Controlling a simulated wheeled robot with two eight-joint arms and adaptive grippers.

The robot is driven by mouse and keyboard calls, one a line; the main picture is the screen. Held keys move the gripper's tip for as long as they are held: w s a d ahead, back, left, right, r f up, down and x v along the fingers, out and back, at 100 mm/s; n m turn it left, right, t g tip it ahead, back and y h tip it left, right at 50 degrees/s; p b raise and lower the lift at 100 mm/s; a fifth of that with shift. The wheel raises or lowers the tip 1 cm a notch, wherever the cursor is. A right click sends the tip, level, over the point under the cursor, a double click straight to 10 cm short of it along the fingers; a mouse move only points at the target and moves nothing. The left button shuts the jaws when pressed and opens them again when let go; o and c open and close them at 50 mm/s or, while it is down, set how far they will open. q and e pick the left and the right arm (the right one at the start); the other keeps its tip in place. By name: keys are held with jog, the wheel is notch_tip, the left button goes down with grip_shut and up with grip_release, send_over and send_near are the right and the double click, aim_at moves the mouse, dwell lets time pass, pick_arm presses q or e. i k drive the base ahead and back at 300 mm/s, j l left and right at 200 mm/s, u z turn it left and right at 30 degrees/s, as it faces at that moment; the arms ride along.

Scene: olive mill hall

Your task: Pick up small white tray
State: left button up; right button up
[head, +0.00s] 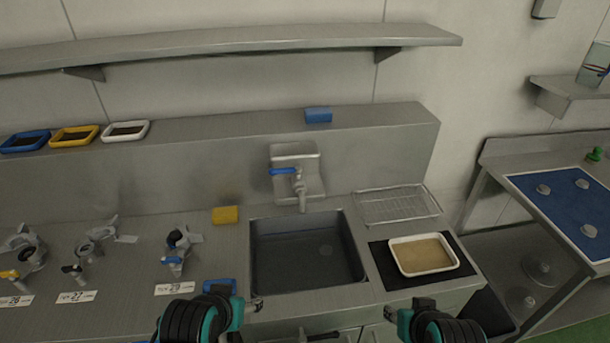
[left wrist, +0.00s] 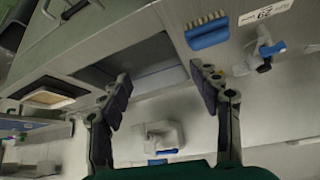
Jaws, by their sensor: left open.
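A small white tray (head: 125,131) with a dark inside stands on the back ledge at the left, right of a yellow tray (head: 75,135) and a blue tray (head: 25,141). A larger white tray (head: 397,260) with a tan inside lies on a black mat right of the sink; it also shows in the left wrist view (left wrist: 66,102). My left gripper (head: 236,300) is open and empty at the counter's front, apart from every tray; its spread fingers also show in the left wrist view (left wrist: 160,84). My right gripper (head: 408,308) is low, in front of the larger tray; its jaw opening is unclear.
The sink (head: 306,262) with its tap (head: 300,190) is in the middle. A wire rack (head: 396,205), a yellow block (head: 225,215), several metal valve-like fittings and a blue brush (left wrist: 207,32) are on the counter. A long shelf (head: 230,42) overhangs the ledge.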

aim_at(416, 255)
jog(key=l+z, duration=0.1)
jog(key=l, duration=0.35)
jog(key=l+z, duration=0.15)
jog(key=l, duration=0.3)
jog(key=i+l+z, duration=0.1)
jog(key=l, duration=0.4)
jog(key=i+l+z, duration=0.15)
jog(key=l, duration=0.3)
jog(key=l+z, duration=0.1)
jog(key=l, duration=0.35)
